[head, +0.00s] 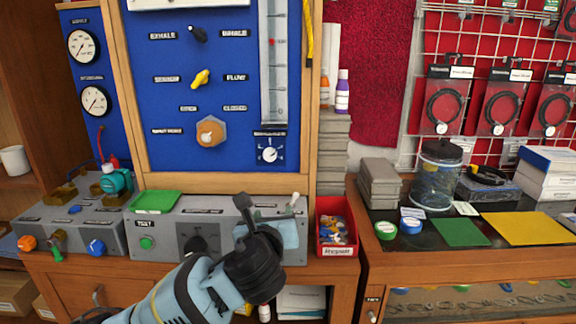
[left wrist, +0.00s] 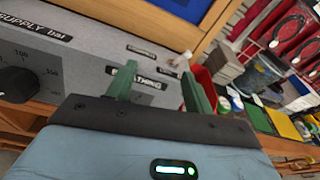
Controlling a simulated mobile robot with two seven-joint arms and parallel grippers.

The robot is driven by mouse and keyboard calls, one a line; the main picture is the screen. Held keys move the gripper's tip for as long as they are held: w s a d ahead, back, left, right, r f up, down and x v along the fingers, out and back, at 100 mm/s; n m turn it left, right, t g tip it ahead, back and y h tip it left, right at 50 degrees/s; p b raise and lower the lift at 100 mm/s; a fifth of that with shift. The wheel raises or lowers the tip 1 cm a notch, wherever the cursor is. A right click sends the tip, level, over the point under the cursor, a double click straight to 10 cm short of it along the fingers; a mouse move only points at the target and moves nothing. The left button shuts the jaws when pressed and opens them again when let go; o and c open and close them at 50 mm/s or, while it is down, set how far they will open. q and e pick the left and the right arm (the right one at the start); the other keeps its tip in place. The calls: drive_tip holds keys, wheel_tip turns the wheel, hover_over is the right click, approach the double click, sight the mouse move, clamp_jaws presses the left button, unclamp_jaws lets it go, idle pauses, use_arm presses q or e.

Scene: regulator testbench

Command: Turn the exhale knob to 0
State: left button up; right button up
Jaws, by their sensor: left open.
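The exhale knob (head: 197,34) is a small black pointer knob high on the blue panel (head: 225,60), between the EXHALE and INHALE labels. Its pointer looks tilted, and I cannot read an exact setting. My left gripper (head: 268,222) is well below it, in front of the right part of the grey bench console. In the left wrist view its two green fingers (left wrist: 155,82) are apart with nothing between them. They are near the BREATHING label, with a white-tipped toggle switch (left wrist: 179,60) beyond. The exhale knob is not in the left wrist view. My right gripper is not in view.
A yellow knob (head: 201,77) and an orange hexagonal knob (head: 210,131) sit below on the panel. A large black knob (head: 197,243) is on the console. A red bin (head: 336,250) stands right of the gripper. Space before the blue panel looks free.

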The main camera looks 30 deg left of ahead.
use_arm(q)
drive_tip(key=m+t+y, duration=0.1)
drive_tip(key=m+y, duration=0.1)
approach(269, 157)
drive_tip(key=shift+x, duration=4.15)
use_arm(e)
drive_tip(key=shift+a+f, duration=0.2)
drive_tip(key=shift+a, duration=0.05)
